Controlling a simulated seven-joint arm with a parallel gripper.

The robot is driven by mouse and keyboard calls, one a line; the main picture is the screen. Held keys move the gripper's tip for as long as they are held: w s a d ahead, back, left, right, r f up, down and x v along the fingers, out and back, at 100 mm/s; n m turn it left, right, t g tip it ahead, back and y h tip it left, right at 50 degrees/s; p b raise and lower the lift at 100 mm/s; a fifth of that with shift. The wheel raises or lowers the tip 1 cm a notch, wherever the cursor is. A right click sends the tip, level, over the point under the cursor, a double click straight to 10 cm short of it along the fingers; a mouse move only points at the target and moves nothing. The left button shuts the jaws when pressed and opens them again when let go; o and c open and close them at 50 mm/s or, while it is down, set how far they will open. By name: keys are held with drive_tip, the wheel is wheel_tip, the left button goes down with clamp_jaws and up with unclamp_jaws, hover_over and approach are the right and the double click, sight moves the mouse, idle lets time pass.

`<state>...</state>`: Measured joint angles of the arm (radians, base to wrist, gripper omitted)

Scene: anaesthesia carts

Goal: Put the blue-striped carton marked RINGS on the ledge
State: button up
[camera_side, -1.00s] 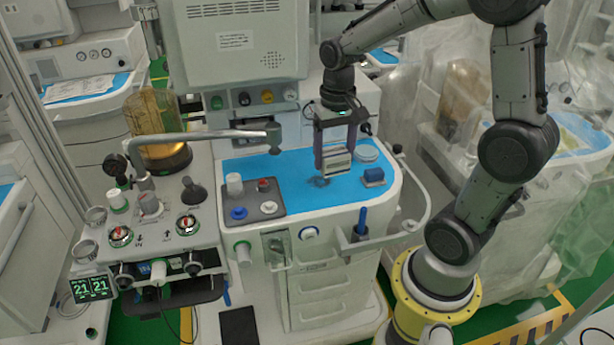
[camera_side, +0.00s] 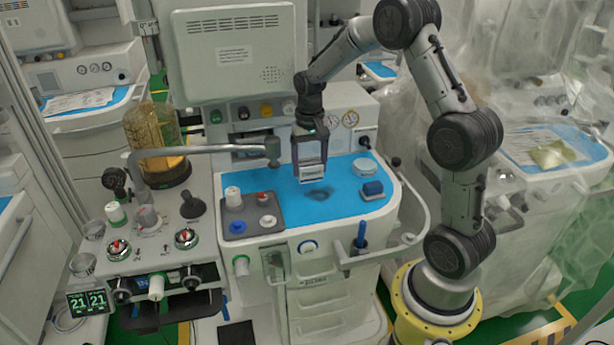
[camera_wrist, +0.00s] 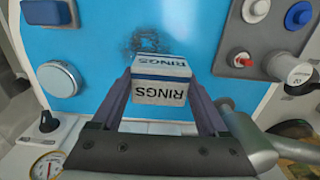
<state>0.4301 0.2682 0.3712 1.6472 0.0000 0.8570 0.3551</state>
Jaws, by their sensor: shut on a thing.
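The blue-striped carton marked RINGS (camera_wrist: 160,82) is between the fingers of my gripper (camera_wrist: 166,98) in the wrist view, its lettering upside down there. In the side view my gripper (camera_side: 310,160) points down, shut on the carton (camera_side: 312,175). The carton appears to hang above the blue worktop (camera_side: 345,198), with a dark shadow patch below it. I cannot tell for certain which surface is the ledge; a white housing (camera_side: 345,100) with gauges stands behind the worktop.
A grey tray (camera_side: 235,228) with knobs and caps lies left on the worktop. A blue box (camera_side: 372,190) and a round white tub (camera_side: 364,167) lie right. A grey bar (camera_side: 205,149) reaches in from the left, close to the gripper in the wrist view.

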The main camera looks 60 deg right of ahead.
sight(307, 177)
drive_tip(key=shift+w+d+f, duration=0.25)
drive_tip(key=shift+w+f, duration=0.3)
drive_tip(key=shift+f, duration=1.6)
drive_tip(key=shift+f, duration=0.1)
drive_tip(key=o, duration=1.3)
drive_tip(key=shift+c, duration=0.2)
